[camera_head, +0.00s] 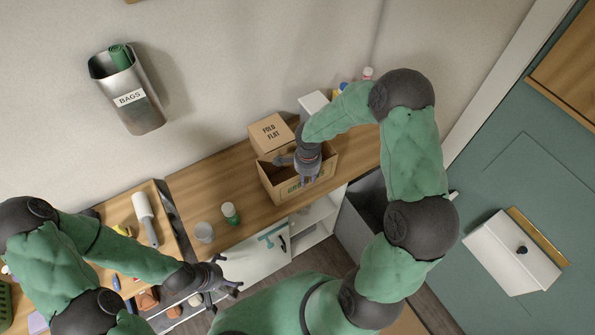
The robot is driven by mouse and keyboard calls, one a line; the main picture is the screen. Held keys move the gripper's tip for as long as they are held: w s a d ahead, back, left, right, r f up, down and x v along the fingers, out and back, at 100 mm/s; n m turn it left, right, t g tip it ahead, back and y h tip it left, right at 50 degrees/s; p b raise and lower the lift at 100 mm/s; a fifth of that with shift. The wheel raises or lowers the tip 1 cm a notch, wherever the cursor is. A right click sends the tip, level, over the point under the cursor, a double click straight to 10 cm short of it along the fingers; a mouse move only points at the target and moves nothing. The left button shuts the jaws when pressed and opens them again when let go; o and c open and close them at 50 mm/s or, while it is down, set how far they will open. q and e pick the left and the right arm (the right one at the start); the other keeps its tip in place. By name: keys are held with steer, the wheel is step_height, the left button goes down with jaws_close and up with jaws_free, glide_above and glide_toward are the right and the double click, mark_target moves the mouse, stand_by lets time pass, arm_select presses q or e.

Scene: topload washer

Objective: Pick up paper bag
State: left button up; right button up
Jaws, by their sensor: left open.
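A brown open-topped container (328,164) with partly hidden green lettering stands on the wooden counter; I cannot tell whether it is the paper bag or a carton. My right gripper (300,168) points down over its opening and hides part of it. Its fingertips are small and dark, so I cannot tell whether it is open or shut, or whether it touches anything. My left gripper (232,282) is open and empty, in front of the counter at the lower left, well away from the container.
A brown box (270,133) marked "FOLD FLAT" stands behind the container, near a white box (312,102). A green bottle (230,213) and a clear cup (204,232) stand left on the counter. A metal "BAGS" holder (141,109) hangs on the wall. A grey bin (362,214) stands right.

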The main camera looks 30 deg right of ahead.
step_height(320, 180, down, 2)
steer(key=shift+w+f, duration=0.15)
jaws_close()
stand_by(0.4)
